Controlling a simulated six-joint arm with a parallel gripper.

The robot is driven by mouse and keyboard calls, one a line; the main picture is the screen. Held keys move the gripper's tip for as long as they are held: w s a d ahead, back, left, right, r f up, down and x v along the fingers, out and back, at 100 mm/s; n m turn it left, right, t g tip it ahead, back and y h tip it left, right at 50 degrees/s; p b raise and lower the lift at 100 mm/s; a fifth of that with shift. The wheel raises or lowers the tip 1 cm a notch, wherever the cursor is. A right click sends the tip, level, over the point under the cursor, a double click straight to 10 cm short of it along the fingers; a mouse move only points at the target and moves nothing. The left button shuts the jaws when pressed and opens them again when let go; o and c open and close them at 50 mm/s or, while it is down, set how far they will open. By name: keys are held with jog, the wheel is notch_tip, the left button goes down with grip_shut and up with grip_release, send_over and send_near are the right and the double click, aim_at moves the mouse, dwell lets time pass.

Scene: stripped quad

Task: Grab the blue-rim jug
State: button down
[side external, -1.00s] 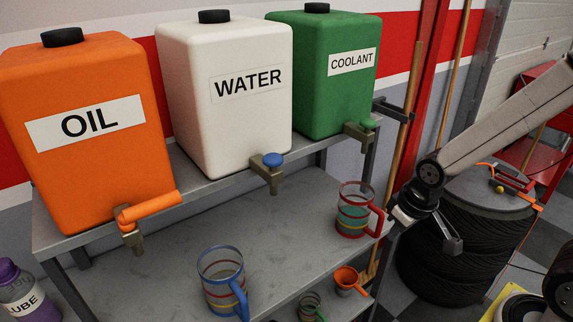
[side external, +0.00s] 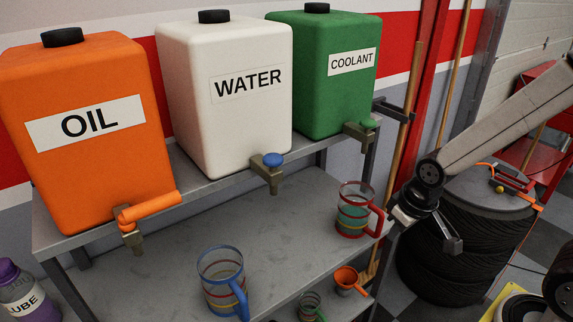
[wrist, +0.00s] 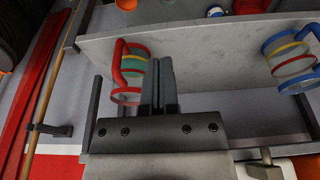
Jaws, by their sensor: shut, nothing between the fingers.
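The blue-rim jug (side external: 222,283) is clear with coloured bands and a blue handle. It stands upright on the grey shelf (side external: 175,245) below the water tank. In the wrist view it shows at the right edge (wrist: 290,62), partly cut off. My gripper (side external: 452,232) is at the right end of the shelf, well to the right of the blue-rim jug. In the wrist view my gripper's fingers (wrist: 158,85) are together, with nothing between them. A red-rim jug with a red handle (side external: 353,210) stands on the shelf's right end, nearer my gripper.
Orange oil (side external: 85,165), white water (side external: 225,120) and green coolant (side external: 325,95) tanks with taps stand above. An orange funnel (side external: 346,278) and a green-handled jug (side external: 310,307) sit lower down. Stacked tyres (side external: 440,275) stand at the right. The shelf between the two larger jugs is clear.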

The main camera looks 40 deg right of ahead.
jog(key=c, duration=0.6)
grip_release()
jog(key=w+a+f+n+t+y, duration=0.1)
jog(key=w+a+n+t+y, duration=0.15)
jog(key=w+a, duration=0.35)
jog(key=w+a+n+t+y, duration=0.1)
jog(key=w+a+n+t, duration=0.25)
jog(key=w, duration=0.45)
jog(key=s+a+f+n+g+y, duration=0.1)
jog(key=a+n+y, duration=0.6)
jog(key=a, duration=0.8)
jog(key=s+g+y, duration=0.1)
jog(key=g+y, duration=0.1)
jog(key=shift+a+f+n+g, duration=0.15)
jog(key=shift+f+n+g, duration=0.15)
